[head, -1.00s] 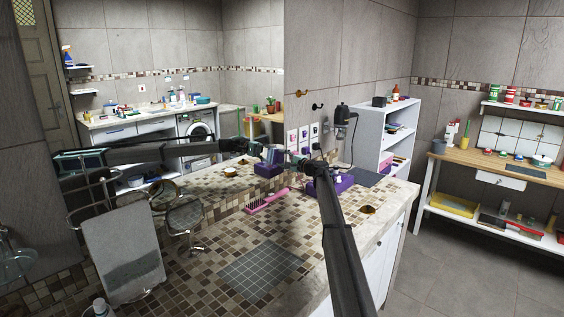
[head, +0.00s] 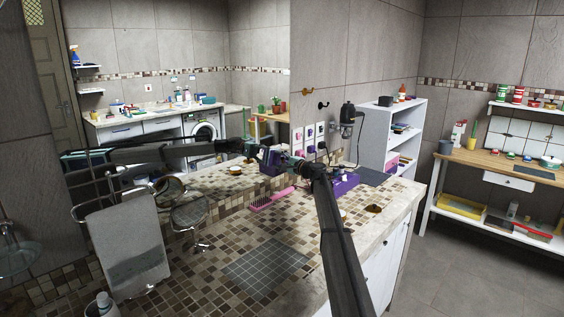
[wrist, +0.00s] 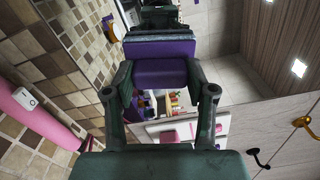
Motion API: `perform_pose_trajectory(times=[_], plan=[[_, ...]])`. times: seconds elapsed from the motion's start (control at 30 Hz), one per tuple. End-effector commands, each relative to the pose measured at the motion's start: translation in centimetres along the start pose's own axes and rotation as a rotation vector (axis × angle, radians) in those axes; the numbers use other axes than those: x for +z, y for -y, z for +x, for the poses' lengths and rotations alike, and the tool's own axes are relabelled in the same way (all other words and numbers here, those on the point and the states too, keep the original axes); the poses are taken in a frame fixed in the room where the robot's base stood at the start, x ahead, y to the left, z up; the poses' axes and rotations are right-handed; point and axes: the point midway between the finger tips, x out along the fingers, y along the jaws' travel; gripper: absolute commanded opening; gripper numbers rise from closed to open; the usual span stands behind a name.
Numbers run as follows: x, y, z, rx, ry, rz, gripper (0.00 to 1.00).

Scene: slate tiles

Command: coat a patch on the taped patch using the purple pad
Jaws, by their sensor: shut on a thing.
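My gripper (wrist: 160,95) is shut on the purple pad (wrist: 162,72), a purple block with a grey-blue layer on its far side. In the head view the gripper (head: 288,161) and the pad (head: 269,162) are at the far part of the tiled counter. The pad appears held above the counter; the exact gap cannot be told. The patch (head: 264,266) is a grey square of small tiles on the near counter top. It is well apart from the pad, toward the front. No tape can be clearly made out around it.
A pink brush (head: 271,199) lies between gripper and patch; it also shows in the wrist view (wrist: 38,118). A purple tray (head: 346,181) stands right of my arm. Wall hooks (head: 302,93) and a white shelf (head: 405,130) are behind. Counter around the patch is clear.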

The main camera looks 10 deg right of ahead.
Motion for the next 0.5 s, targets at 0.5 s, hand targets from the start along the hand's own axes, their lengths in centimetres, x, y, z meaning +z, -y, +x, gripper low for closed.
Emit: perform_pose_trajectory(times=[0.5], plan=[[2.8,-0.8,0.1,0.001,0.002,-0.001,0.28]])
